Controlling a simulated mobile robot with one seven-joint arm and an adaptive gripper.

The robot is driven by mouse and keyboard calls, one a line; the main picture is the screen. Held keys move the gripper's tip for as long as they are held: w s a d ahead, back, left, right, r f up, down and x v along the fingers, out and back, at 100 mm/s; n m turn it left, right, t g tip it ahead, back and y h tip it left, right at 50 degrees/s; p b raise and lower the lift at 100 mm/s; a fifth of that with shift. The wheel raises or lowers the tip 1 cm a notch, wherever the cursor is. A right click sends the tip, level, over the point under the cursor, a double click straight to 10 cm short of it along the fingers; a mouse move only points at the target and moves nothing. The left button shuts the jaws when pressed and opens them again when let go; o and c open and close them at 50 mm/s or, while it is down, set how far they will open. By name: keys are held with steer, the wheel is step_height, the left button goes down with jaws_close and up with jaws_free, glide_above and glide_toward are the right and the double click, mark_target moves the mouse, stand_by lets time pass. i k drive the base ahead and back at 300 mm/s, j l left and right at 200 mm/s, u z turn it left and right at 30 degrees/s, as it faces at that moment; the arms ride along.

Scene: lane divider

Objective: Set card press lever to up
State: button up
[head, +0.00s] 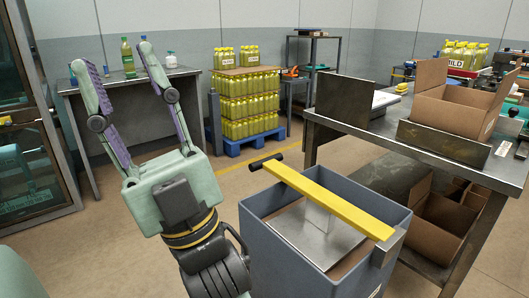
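The card press is a grey-blue open-topped box (262,245) in front of me, with a metal plate (318,240) inside it. Its lever (335,202) is a yellow bar lying across the top, slanting from upper left to lower right. A black handle (266,161) is at the bar's far left end, and a metal bracket (388,248) is at the right end. My gripper (112,65) is open and empty, its fingers pointing up, left of the lever and apart from it.
A metal workbench (428,148) with a cardboard box (458,105) stands close on the right. A pallet (248,137) of yellow bottles is behind. A grey table (135,78) with bottles is at back left, beside a glass-doored cabinet (30,140).

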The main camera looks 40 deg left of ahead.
mark_target(325, 227)
steer(key=i+j, duration=0.1)
steer(key=j, duration=0.45)
steer(key=i+j, duration=0.1)
steer(key=j, duration=0.5)
steer(key=i+j, duration=0.1)
steer(key=j, duration=0.45)
steer(key=i+j, duration=0.1)
steer(key=j, duration=0.45)
steer(key=i+j, duration=0.1)
steer(key=j, duration=0.5)
steer(key=i+j, duration=0.1)
steer(key=j, duration=0.45)
steer(key=i+j, duration=0.1)
steer(key=j, duration=0.5)
steer(key=i+j, duration=0.1)
steer(key=j, duration=0.45)
steer(key=u, duration=0.05)
